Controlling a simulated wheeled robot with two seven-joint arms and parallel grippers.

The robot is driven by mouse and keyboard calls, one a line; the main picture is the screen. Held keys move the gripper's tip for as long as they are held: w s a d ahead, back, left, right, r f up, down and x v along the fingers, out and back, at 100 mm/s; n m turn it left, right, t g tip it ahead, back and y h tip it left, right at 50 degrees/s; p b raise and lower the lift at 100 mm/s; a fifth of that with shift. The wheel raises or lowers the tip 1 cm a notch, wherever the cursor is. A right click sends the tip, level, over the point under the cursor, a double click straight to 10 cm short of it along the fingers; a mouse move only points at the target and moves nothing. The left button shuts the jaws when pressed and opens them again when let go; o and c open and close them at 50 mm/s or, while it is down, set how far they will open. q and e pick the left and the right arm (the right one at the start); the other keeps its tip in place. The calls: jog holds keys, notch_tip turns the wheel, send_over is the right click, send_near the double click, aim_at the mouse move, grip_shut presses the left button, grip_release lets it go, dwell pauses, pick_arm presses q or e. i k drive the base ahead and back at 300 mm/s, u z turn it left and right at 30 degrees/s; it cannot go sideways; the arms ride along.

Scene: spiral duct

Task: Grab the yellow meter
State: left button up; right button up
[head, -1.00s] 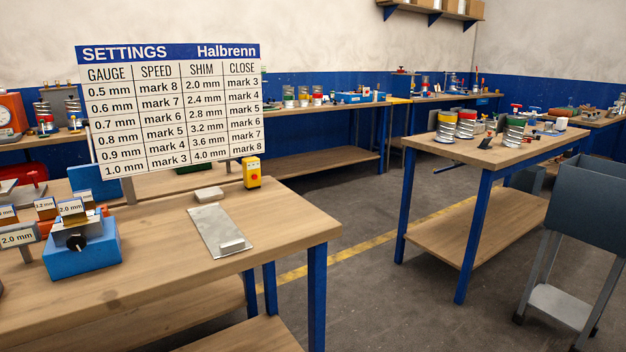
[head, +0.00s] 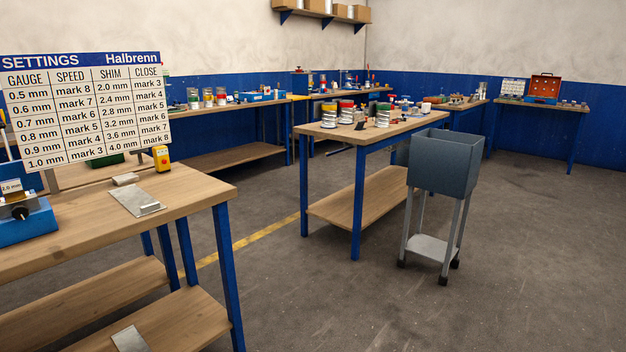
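A small upright yellow box (head: 161,158) with a red spot on its front stands at the back edge of the near-left workbench (head: 190,194), beside the settings board. It is the only clearly yellow device I can make out, but I cannot tell whether it is the meter. Small items on the far benches are too small to identify. Neither of my grippers shows in the head view.
The settings board (head: 85,110) stands on the near-left bench, with a metal plate (head: 137,201) and a blue device (head: 25,222). A grey bin on legs (head: 443,165) stands by the middle bench (head: 345,138). Open floor (head: 500,270) lies at right.

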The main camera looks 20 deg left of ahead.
aim_at(160, 153)
jog(key=z, duration=0.35)
jog(key=i, duration=1.95)
jog(key=u, duration=0.3)
jog(key=i, duration=1.65)
jog(key=u, duration=1.85)
jog(key=i, duration=0.7)
jog(key=u, duration=0.5)
